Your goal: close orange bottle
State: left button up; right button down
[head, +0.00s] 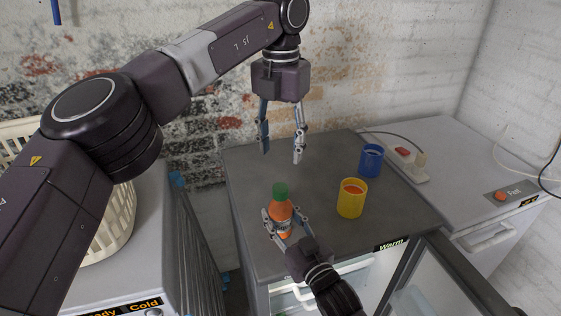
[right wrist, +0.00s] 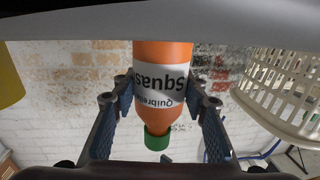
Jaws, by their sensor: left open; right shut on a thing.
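The orange bottle (head: 280,219) stands upright on the dark grey top of the middle cabinet. Its green cap (head: 280,191) sits on the neck; I cannot tell how tightly. My right gripper (head: 283,214) is shut on the bottle's body, one finger on each side. In the right wrist view the bottle (right wrist: 162,52) appears upside down with its green cap (right wrist: 157,141) at the lower end, between the fingers. My left gripper (head: 281,156) is open and empty, pointing down above and behind the cap, apart from it.
A yellow cup (head: 351,203) with orange contents and a blue cup (head: 371,160) stand right of the bottle. A cream basket (head: 118,215) stands at left. The cabinet's glass door (head: 425,290) hangs open in front. The back left top is clear.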

pick_arm(q)
jog(key=shift+r, duration=0.3)
pick_arm(e)
jog(key=c, duration=1.1)
grip_release()
jog(key=v, duration=1.2)
